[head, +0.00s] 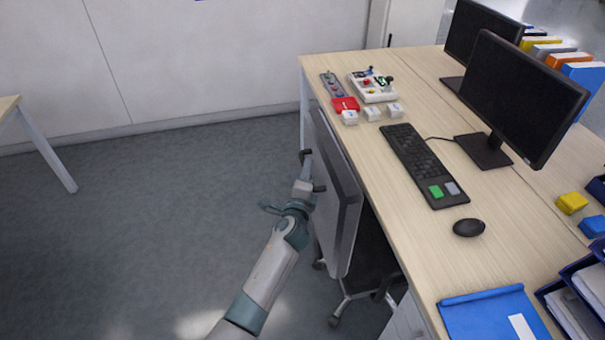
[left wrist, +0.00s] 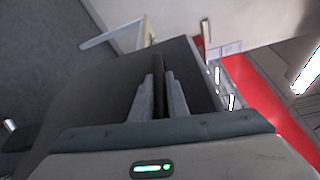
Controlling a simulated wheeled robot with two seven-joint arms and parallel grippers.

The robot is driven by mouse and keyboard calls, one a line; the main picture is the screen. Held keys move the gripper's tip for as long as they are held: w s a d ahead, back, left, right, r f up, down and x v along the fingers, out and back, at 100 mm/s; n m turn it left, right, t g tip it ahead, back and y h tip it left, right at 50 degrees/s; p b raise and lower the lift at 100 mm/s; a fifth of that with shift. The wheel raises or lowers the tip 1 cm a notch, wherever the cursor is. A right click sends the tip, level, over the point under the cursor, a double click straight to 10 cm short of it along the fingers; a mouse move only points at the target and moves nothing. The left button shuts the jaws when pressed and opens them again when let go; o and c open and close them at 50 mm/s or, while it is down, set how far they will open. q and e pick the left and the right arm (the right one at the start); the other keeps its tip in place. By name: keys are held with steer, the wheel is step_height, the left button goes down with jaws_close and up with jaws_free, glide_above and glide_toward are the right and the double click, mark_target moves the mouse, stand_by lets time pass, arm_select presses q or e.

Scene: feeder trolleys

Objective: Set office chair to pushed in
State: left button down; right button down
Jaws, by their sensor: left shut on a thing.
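The office chair (head: 341,215) stands at the long side of the desk, with its grey back upright close beside the desk edge. Its seat and wheeled base show below, partly under the desk top. My left gripper (head: 307,168) reaches the outer side of the chair back. In the left wrist view my left gripper (left wrist: 158,95) has its two fingers closed around a thin dark bar in front of the chair's dark panel (left wrist: 95,90). The fingertips are small and partly hidden in the head view. My right gripper is not in view.
The desk (head: 405,215) carries monitors (head: 525,95), a keyboard (head: 422,165), a mouse (head: 468,228) and a blue folder (head: 490,312). A drawer unit (head: 406,322) stands under the desk at the near end. The grey floor left of the chair is clear up to another table (head: 45,150).

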arm_select(q)
steer(key=shift+d, duration=0.15)
steer(key=c, duration=1.8)
jaws_free()
steer(key=shift+d, duration=0.1)
steer(key=shift+c, duration=0.2)
steer(key=shift+o, duration=0.6)
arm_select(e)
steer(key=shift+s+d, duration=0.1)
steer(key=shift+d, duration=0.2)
